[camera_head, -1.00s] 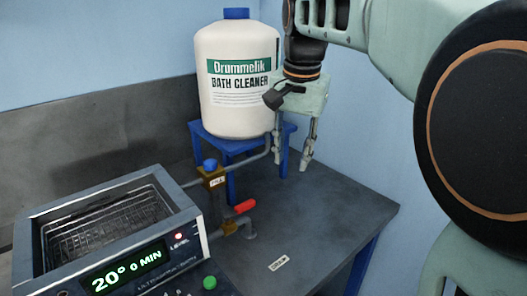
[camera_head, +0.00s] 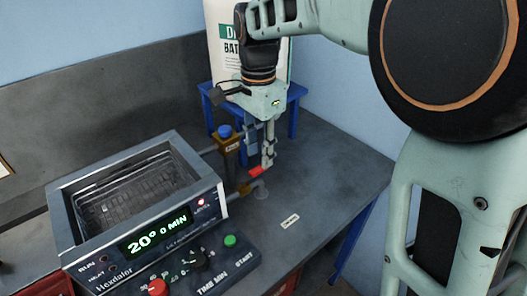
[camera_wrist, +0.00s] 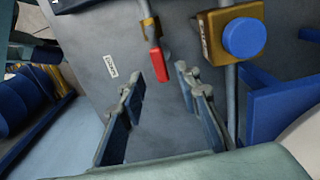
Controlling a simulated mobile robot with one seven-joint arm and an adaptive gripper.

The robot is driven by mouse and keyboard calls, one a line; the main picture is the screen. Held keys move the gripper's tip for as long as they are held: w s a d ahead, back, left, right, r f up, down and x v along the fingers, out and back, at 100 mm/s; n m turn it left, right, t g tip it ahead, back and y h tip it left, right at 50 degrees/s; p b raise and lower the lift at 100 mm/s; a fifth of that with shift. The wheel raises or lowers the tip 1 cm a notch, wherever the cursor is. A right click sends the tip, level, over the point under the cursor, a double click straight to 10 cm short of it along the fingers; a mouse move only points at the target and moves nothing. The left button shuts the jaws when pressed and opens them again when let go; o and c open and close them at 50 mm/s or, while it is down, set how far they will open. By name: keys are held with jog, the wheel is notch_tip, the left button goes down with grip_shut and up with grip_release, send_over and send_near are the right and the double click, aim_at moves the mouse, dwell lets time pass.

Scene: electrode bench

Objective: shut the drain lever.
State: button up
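The drain lever (camera_head: 256,171) is a red handle on a small brass valve (camera_head: 243,188), beside the right end of the bath (camera_head: 207,190). It slants up and right from the valve. My gripper (camera_head: 268,163) points down with its fingers close to the red handle. In the wrist view the red lever (camera_wrist: 158,66) shows between the two fingertips of my open gripper (camera_wrist: 160,76). Nothing is held. I cannot tell whether a finger touches the lever. In the head view the fingers stand close to the lever's free end.
A second brass valve with a blue knob (camera_head: 225,131) stands just behind, beside the fingers. The bath cleaner jug (camera_head: 220,50) sits on a blue stand (camera_head: 297,92) at the back. A small label (camera_head: 290,221) lies on the clear bench (camera_head: 325,185) to the right.

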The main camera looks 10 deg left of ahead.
aim_at(260, 167)
jog(key=shift+f, duration=1.8)
grip_shut()
